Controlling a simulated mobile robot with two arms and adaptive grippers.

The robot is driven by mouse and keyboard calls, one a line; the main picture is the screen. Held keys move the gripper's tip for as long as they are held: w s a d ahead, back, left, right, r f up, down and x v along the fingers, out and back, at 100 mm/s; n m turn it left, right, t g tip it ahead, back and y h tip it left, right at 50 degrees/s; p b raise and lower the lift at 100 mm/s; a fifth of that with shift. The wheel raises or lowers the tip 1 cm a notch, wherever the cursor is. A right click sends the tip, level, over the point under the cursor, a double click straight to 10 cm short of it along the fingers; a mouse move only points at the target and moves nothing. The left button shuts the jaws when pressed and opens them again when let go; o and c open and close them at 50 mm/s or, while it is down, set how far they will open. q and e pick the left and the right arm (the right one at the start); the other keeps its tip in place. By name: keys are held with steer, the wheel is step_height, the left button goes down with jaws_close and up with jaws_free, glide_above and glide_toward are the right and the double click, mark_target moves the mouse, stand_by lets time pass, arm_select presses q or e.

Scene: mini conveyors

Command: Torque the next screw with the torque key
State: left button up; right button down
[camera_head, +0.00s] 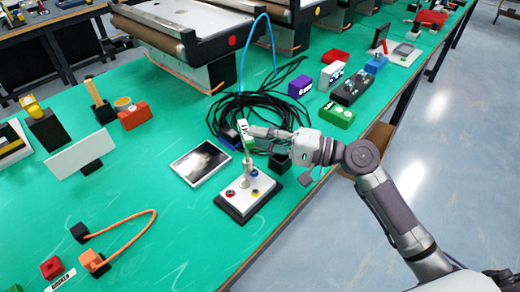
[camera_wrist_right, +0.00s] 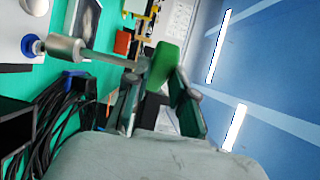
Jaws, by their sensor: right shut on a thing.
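My right gripper (camera_head: 250,133) is shut on the torque key, which has a green handle (camera_wrist_right: 163,66) and a grey metal shaft (camera_wrist_right: 105,57). In the head view the key (camera_head: 248,160) stands roughly upright over the screw block (camera_head: 235,203), a pale plate on a dark base. Red (camera_head: 229,192), yellow (camera_head: 255,191) and blue (camera_head: 254,173) screw marks show on the block. In the wrist view the key's tip points at a blue ring (camera_wrist_right: 32,46); whether it is seated there I cannot tell. My left gripper is out of view.
A tablet (camera_head: 200,162) lies left of the block. Coiled black cables (camera_head: 265,108) lie just behind it. Green (camera_head: 337,115) and purple (camera_head: 299,87) boxes stand to the right. The table's front edge is close to the block; the green mat at front left has free room.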

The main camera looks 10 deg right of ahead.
arm_select(q)
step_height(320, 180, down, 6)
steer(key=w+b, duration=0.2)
steer(key=b, duration=0.4)
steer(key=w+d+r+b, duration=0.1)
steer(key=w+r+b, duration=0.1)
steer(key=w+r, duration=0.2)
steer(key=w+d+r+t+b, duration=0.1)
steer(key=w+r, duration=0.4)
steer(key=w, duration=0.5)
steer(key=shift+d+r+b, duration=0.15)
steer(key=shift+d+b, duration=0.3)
steer(key=shift+b, duration=0.35)
arm_select(e)
steer(key=n+g, duration=0.4)
steer(key=g, duration=0.2)
steer(key=w+d+n+g, duration=0.1)
steer(key=n+g, duration=0.3)
steer(key=g, duration=0.2)
steer(key=w+d+n+g, duration=0.1)
steer(key=n+g, duration=0.3)
steer(key=g, duration=0.2)
steer(key=shift+w, duration=0.2)
steer(key=shift+w, duration=0.1)
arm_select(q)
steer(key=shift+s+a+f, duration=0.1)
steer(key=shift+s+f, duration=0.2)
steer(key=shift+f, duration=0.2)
arm_select(e)
steer(key=shift+w, duration=0.1)
